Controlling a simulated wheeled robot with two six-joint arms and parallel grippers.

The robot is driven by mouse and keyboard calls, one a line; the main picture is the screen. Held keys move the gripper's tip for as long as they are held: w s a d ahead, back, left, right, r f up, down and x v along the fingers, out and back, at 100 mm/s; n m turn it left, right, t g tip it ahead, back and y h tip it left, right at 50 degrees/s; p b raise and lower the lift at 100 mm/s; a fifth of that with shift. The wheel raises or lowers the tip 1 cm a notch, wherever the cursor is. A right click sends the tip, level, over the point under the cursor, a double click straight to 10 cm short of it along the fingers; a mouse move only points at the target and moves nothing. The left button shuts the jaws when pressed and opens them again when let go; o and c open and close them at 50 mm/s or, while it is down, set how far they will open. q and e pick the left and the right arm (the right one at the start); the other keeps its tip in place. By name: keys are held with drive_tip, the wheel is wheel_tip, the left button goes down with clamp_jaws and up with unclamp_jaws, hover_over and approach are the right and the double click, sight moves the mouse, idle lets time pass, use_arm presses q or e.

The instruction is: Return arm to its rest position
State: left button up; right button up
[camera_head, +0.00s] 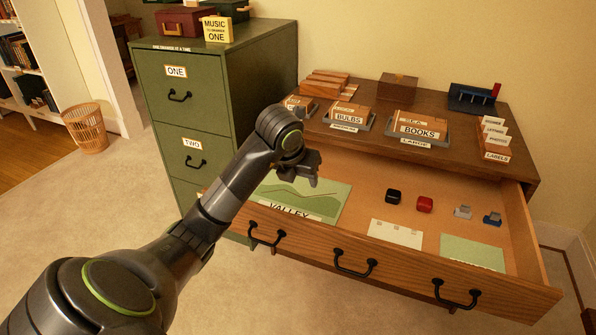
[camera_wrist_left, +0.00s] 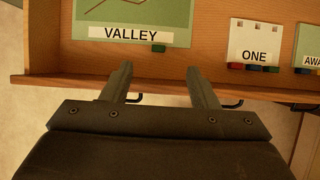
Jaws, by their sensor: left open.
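My left arm comes in from the lower left in the head view. Its gripper (camera_head: 312,178) is above the left part of an open wooden drawer, over the green VALLEY sheet (camera_head: 310,195). In the left wrist view the two fingers (camera_wrist_left: 158,80) are apart with nothing between them, over the drawer's front edge. My right gripper is not in view.
The drawer front (camera_head: 400,268) has black handles. Inside lie a white card (camera_head: 395,233), a green card (camera_head: 470,252), black (camera_head: 393,196) and red (camera_head: 425,204) pieces. Labelled trays stand on the desk top. A green filing cabinet (camera_head: 190,125) stands left of the desk.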

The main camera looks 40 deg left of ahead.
use_arm(q)
drive_tip(key=shift+s+r, duration=0.2)
drive_tip(key=shift+r, duration=0.3)
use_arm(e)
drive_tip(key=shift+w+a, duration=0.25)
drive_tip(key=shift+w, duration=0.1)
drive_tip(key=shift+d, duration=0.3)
